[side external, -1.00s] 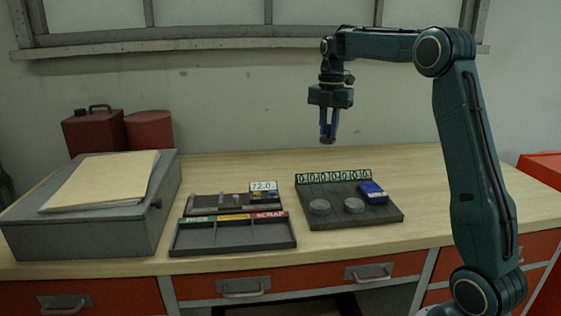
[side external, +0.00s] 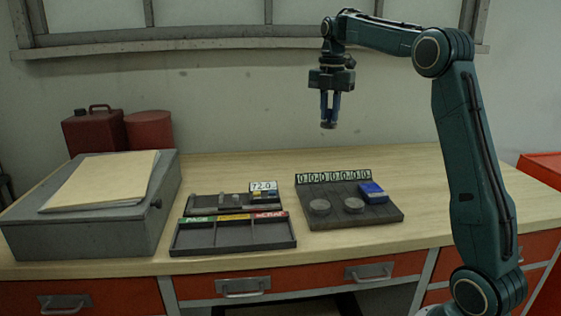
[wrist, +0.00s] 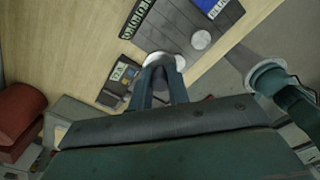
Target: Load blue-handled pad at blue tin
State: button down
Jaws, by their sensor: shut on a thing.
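My gripper (side external: 329,118) hangs in the air high above the bench, pointing down. It is shut on a small dark grey pad (side external: 328,126) at its fingertips; the fingers hide its handle, so I cannot tell the handle's colour. In the wrist view the closed fingers (wrist: 163,85) reach toward a pale round shape partly behind them. The blue tin (side external: 372,192) sits at the right of the dark board (side external: 375,217), well below and right of my gripper; it also shows at the top of the wrist view (wrist: 213,6).
Two round grey tins (side external: 320,206) (side external: 354,205) sit on the board, left of the blue one. A rack (side external: 205,204) with small pieces and a 72.0 display stands left, behind a sorting tray (side external: 233,246). A grey box (side external: 95,225) is farther left. The air around my gripper is clear.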

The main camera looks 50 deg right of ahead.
jog(key=s+d+f, duration=0.7)
jog(key=s+f, duration=0.3)
jog(key=s, duration=0.1)
jog(key=shift+s+f, duration=0.3)
jog(key=shift+f, duration=0.1)
jog(key=shift+f, duration=0.15)
jog(key=shift+f, duration=2.8)
jog(key=shift+f, duration=0.7)
dwell(0.8)
jog(key=shift+r, duration=0.1)
notch_tip(320, 180, up, 7)
dwell(1.1)
